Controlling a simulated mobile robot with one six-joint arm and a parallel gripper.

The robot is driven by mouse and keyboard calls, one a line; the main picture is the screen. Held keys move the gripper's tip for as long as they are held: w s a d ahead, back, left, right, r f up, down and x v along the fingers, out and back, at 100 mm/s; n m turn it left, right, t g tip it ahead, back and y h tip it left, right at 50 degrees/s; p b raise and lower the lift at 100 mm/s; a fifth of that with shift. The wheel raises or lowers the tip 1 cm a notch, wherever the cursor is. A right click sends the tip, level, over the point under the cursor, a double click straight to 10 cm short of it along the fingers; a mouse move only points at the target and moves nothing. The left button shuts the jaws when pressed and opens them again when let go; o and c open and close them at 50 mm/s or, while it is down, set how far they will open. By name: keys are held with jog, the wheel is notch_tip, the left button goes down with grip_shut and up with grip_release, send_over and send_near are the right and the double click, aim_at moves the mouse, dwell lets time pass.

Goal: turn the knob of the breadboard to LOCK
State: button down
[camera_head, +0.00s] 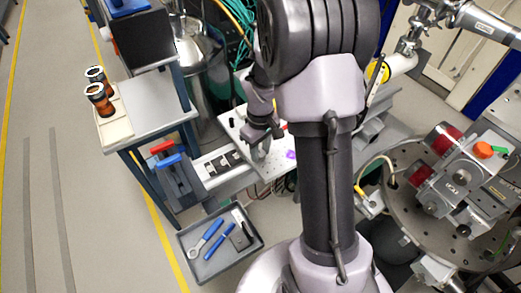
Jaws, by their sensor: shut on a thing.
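The breadboard (233,124) is a pale plate with small holes, at the middle of the view beside the grey table. My gripper (261,152) points down at the breadboard, with its fingers close together at the plate's surface. It is shut on the knob, which the fingers hide. I cannot read the knob's setting or any LOCK mark. A small purple patch (290,154) shows on the plate just right of the fingers. My arm covers the right part of the breadboard.
Left are a grey table (165,100), orange-black cylinders (98,99) on a board, and red (162,147) and blue (170,160) handles. A tool tray (190,258) is below. A round perforated stage (400,205) with instruments stands right. Floor at far left is clear.

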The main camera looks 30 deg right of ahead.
jog(key=m, duration=0.8)
jog(key=shift+m, duration=0.4)
jog(key=m, duration=0.4)
jog(key=shift+b, duration=0.4)
jog(key=shift+m+b, duration=0.3)
jog(key=shift+m, duration=1.6)
jog(key=c, duration=1)
grip_release()
jog(key=shift+c, duration=0.2)
